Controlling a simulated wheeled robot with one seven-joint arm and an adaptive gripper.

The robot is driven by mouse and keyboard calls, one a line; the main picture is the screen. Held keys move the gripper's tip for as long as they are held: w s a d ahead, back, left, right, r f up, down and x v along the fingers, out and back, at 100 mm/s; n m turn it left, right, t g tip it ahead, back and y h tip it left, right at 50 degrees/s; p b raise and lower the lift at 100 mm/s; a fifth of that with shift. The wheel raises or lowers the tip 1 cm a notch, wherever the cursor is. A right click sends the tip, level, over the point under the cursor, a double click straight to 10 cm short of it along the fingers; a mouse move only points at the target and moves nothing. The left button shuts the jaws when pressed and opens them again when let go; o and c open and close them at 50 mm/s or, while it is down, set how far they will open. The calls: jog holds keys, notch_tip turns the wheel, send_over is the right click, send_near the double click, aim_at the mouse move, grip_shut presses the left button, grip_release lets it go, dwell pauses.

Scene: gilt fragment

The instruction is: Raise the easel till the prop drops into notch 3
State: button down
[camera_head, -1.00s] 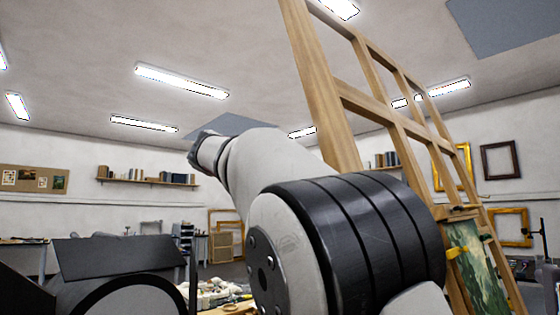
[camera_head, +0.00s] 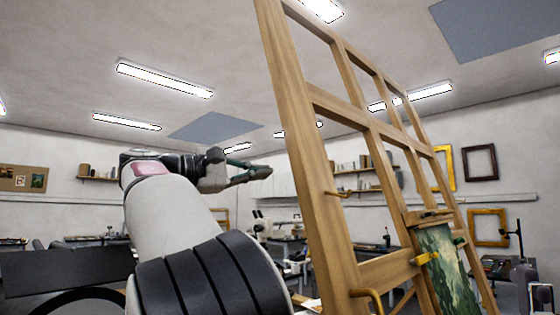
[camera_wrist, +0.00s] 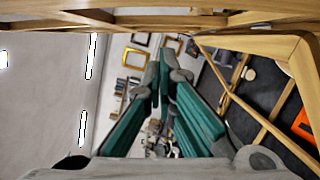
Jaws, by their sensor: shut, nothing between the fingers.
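The wooden easel (camera_head: 315,160) stands tall and leaning in the right half of the head view, with a landscape painting (camera_head: 447,272) low on it. Two small handles, an upper one (camera_head: 338,193) and a lower one (camera_head: 367,296), are on its near post. My gripper (camera_head: 268,172) is shut and empty, left of that post and apart from the handles in the picture. In the wrist view my gripper (camera_wrist: 163,75) has its teal fingers together, with easel wood (camera_wrist: 215,45) across the top. Thin slanted bars (camera_wrist: 255,115) show at right. I cannot make out the prop or the notches.
Gilt frames (camera_head: 488,228) hang on the back wall beyond the easel. Benches with equipment (camera_head: 275,228) stand behind my arm. A stand (camera_head: 520,240) is at far right. Open air lies left of the easel post.

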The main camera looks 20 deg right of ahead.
aim_at(290, 158)
jog(key=shift+s+d+r+p, duration=0.3)
jog(key=shift+s+d+p, duration=0.2)
jog(key=shift+s+d, duration=0.35)
jog(key=shift+s+d+r+p, duration=0.3)
jog(key=shift+s+d+p, duration=0.15)
jog(key=shift+s+d, duration=0.4)
jog(key=shift+w+d, duration=0.1)
jog(key=s+p, duration=0.1)
jog(key=s+d+r+p, duration=0.1)
jog(key=s, duration=0.1)
jog(key=shift+s+d+r+m, duration=0.15)
jog(key=shift+s+d+m, duration=0.05)
jog(key=shift+m, duration=0.1)
jog(key=shift+w, duration=0.25)
